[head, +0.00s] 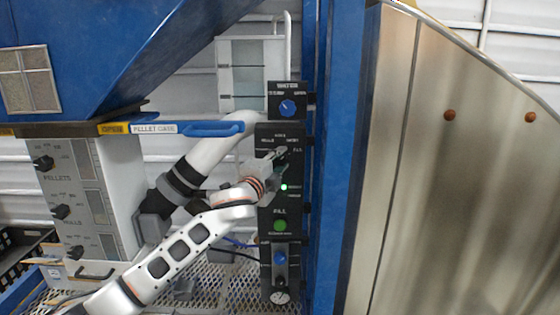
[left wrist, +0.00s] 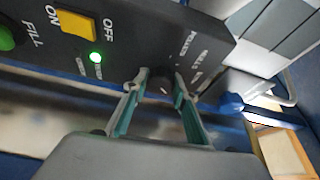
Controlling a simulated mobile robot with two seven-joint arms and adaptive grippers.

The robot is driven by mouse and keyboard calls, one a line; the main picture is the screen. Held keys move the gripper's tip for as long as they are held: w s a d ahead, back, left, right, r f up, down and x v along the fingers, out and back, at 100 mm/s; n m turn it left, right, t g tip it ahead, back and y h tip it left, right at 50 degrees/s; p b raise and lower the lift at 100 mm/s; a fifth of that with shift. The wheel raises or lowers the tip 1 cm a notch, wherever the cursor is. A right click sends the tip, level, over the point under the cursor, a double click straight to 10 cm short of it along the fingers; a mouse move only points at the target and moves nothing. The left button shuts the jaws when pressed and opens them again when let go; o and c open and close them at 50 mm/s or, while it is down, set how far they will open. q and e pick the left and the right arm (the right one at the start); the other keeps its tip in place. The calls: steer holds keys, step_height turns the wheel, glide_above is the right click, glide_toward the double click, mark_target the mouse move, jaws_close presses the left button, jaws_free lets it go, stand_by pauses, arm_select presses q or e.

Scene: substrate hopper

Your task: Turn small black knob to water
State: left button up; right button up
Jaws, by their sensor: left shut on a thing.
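The black control panel (head: 266,215) stands upright against a blue post. Its small black knob sits under the pellets, hulls and water labels, partly hidden by my gripper in the head view. The knob (left wrist: 159,84) shows in the left wrist view between my fingertips. My left gripper (head: 277,160) is at the panel, its fingers closed on either side of the knob; the fingers also show in the left wrist view (left wrist: 158,93). The knob's pointer direction is too small to read. My right gripper is in neither view.
A blue knob (head: 287,108) is above, and a green fill button (head: 280,225) and another blue knob (head: 279,258) are below. A yellow switch (left wrist: 76,24) sits beside a lit green lamp (left wrist: 95,57). A blue handle (head: 212,129) juts out left of the panel.

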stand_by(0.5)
arm_select(q)
steer(key=o, duration=1.1)
steer(key=v, duration=1.2)
steer(key=s+a+f+n+g+y, duration=0.1)
steer(key=s+a+f+n+g, duration=0.3)
steer(key=f, duration=1.1)
steer(key=s+a+f+n+t, duration=0.15)
steer(key=s+f+n, duration=0.45)
steer(key=f, duration=0.9)
steer(key=s+a+f+n+g+y, duration=0.1)
steer(key=s+a+f+n, duration=0.1)
steer(key=s+a+f, duration=0.2)
steer(key=s+a+f+n+g+y, duration=0.1)
steer(key=s+a+f+n, duration=0.2)
steer(key=s+f, duration=0.8)
steer(key=s+a+f+n+g+y, duration=0.1)
steer(key=s+a+f, duration=0.4)
steer(key=s, duration=0.6)
steer(key=shift+s+a+f+n+g+y, duration=0.1)
steer(key=shift+a+f+n+g+y, duration=0.1)
steer(key=shift+f+n+g, duration=0.3)
steer(key=shift+a+f+n+g+y, duration=0.1)
steer(key=shift+f+n+y, duration=0.15)
steer(key=shift+f, duration=0.5)
